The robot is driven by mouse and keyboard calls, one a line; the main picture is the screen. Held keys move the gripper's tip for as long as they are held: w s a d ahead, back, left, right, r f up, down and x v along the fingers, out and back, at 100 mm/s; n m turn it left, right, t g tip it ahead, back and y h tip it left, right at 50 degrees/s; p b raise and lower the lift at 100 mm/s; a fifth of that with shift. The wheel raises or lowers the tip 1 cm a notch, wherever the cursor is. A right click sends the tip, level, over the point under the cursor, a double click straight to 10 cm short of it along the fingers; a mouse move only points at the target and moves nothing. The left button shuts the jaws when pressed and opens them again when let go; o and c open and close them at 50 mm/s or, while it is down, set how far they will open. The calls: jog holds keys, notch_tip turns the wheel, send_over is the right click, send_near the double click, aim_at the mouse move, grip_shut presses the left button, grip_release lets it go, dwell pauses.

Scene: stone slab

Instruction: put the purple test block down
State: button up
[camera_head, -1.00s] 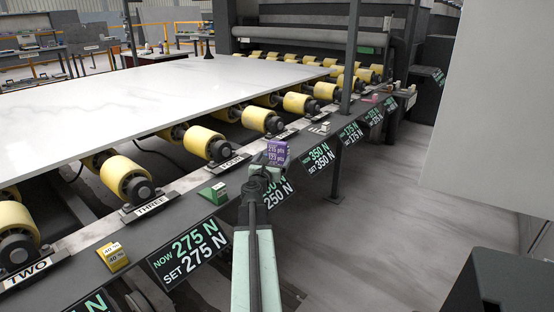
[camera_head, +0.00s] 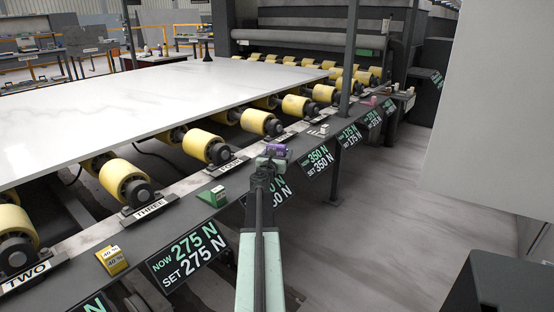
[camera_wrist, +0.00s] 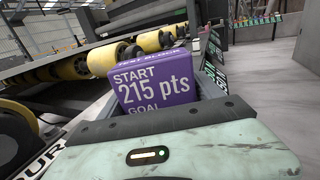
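The purple test block (camera_head: 276,149) is at the end of my outstretched arm, above the dark rail (camera_head: 175,215) beside the rollers. In the wrist view the purple test block (camera_wrist: 157,86) fills the space between my gripper's jaws, with white print reading START 215 pts and GOAL; its lower part is hidden by the gripper body. My gripper (camera_head: 271,160) is shut on it. From the head view I cannot tell whether the block touches the rail.
A green block (camera_head: 213,196) and a yellow block (camera_head: 112,259) sit on the rail to the left. A small pale object (camera_head: 320,130) lies beyond the purple block. Yellow rollers (camera_head: 208,146) and the white slab (camera_head: 150,100) lie alongside. Sign plates (camera_head: 188,255) hang from the rail.

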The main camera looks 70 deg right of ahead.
jog(key=c, duration=1.4)
jog(key=shift+r, duration=0.1)
